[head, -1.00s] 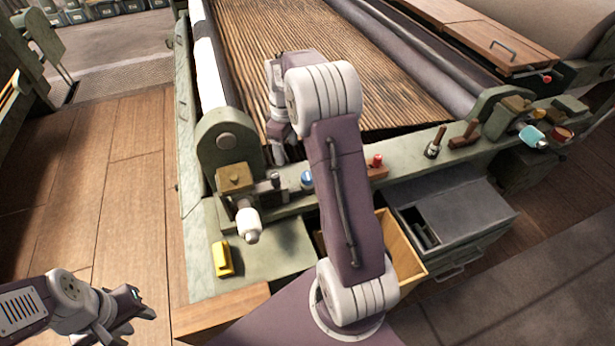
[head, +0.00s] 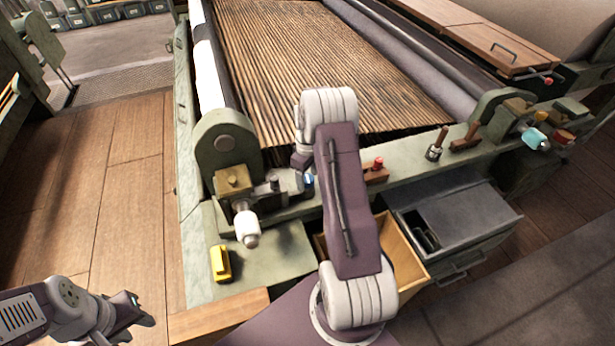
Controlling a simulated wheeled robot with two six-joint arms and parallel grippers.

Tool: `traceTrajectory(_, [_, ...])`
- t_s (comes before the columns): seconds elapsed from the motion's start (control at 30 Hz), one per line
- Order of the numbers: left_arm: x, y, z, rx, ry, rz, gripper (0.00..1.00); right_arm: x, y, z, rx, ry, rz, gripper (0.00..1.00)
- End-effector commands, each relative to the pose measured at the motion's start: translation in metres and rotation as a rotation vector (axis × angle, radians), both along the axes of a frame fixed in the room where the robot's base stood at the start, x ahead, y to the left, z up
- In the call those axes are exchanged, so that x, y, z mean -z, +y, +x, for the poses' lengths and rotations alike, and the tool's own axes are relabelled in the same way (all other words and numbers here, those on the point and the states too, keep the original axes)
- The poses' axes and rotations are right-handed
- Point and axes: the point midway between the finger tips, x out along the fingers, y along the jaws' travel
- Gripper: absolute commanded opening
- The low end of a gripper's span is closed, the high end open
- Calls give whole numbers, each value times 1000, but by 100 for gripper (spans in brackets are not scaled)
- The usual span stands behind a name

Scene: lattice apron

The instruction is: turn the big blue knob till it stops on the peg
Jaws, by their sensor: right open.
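A blue knob (head: 309,181) shows on the green front rail in the head view, partly covered by my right arm. A larger pale blue knob-like part (head: 534,138) sits at the right end of the rail. I cannot make out a peg at either one. My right gripper (head: 288,184) is low over the rail, just left of the nearer blue knob. It is open, but its fingertips are mostly hidden, and I cannot tell whether it touches anything. My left gripper (head: 138,308) is at the lower left, over the floor, far from the knobs; its jaw gap is unclear.
A brass block with a white handle (head: 247,226) stands left of my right gripper. A yellow object (head: 220,263) lies on the green plate. A red button (head: 378,163) and levers (head: 437,143) line the rail. An open wooden drawer (head: 400,250) and a grey box (head: 460,220) are below.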

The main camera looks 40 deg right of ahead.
Motion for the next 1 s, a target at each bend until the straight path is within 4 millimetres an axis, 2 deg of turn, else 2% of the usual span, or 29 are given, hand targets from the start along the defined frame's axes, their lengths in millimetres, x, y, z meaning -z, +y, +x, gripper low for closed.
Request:
traceTrajectory(0.17, [0, 0, 0, 0, 0, 0, 36, 0, 0, 0, 0, 0, 0, 64])
traceTrajectory(0.3, [0, 0, 0, 0, 0, 0, 36, 0, 0, 0, 0, 0, 0, 26])
traceTrajectory(0.4, [0, 0, 0, 0, 0, 0, 36, 0, 0, 0, 0, 0, 0, 2])
traceTrajectory(0.73, [-5, 0, 0, 0, 0, 0, 36, -2, 0, 0, 58, 0, 0, 2])
traceTrajectory(1.0, [-18, 0, 0, 0, 0, 0, 36, -3, 0, 0, 255, 0, 0, 2])
